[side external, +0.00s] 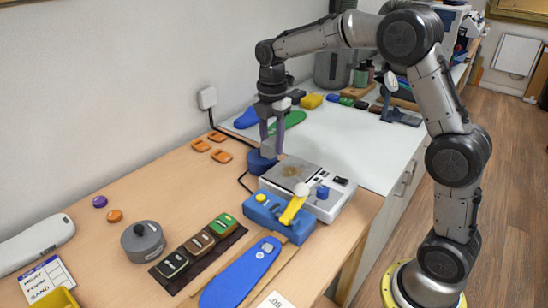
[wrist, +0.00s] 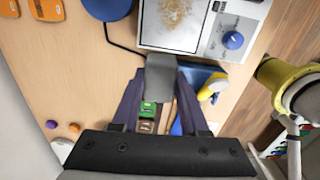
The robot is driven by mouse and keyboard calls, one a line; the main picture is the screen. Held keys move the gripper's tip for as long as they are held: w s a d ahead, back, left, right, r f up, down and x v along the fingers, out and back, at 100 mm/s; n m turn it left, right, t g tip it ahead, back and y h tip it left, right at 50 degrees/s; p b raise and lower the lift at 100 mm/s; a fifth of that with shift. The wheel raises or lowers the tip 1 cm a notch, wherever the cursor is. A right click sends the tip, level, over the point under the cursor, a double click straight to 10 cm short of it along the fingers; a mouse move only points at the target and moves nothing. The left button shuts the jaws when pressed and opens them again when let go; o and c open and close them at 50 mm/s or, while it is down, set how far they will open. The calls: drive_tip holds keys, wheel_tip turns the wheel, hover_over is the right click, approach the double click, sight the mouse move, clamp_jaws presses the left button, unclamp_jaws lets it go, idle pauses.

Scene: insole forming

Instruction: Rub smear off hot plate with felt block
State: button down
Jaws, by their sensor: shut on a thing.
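The hot plate (side external: 318,198) is a pale box with a grey square top, standing near the bench's right edge. A brown smear (side external: 291,171) lies on that top; it also shows in the wrist view (wrist: 178,14). My gripper (side external: 271,138) is shut on the grey felt block (wrist: 172,67). In the side view the block hangs above and behind the plate's back left corner, apart from the smear. In the wrist view the block overlaps the plate's near edge, and the smear is in clear sight beyond it.
A blue device with a yellow lever (side external: 293,208) stands close in front of the plate. A dark blue round pot (side external: 261,162) stands behind it. A blue knob (wrist: 233,40) rises beside the top. Green and brown blocks (side external: 199,244) and a blue insole (side external: 241,274) lie left of it.

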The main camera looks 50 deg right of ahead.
approach(284, 165)
wheel_tip(284, 165, up, 2)
drive_tip(key=a, duration=0.2)
drive_tip(key=m, duration=0.1)
drive_tip(key=shift+d+f, duration=0.15)
drive_tip(key=shift+f, duration=1.75)
drive_tip(key=shift+d+f, duration=0.1)
drive_tip(key=shift+f, duration=1.85)
drive_tip(key=shift+s+f, duration=0.35)
drive_tip(key=shift+s, duration=3.3)
drive_tip(key=w, duration=0.7)
drive_tip(key=shift+w, duration=0.15)
drive_tip(key=shift+d, duration=0.3)
drive_tip(key=shift+s+d, duration=0.35)
drive_tip(key=shift+s, duration=3.15)
drive_tip(key=shift+w, duration=3.6)
wheel_tip(284, 165, up, 8)
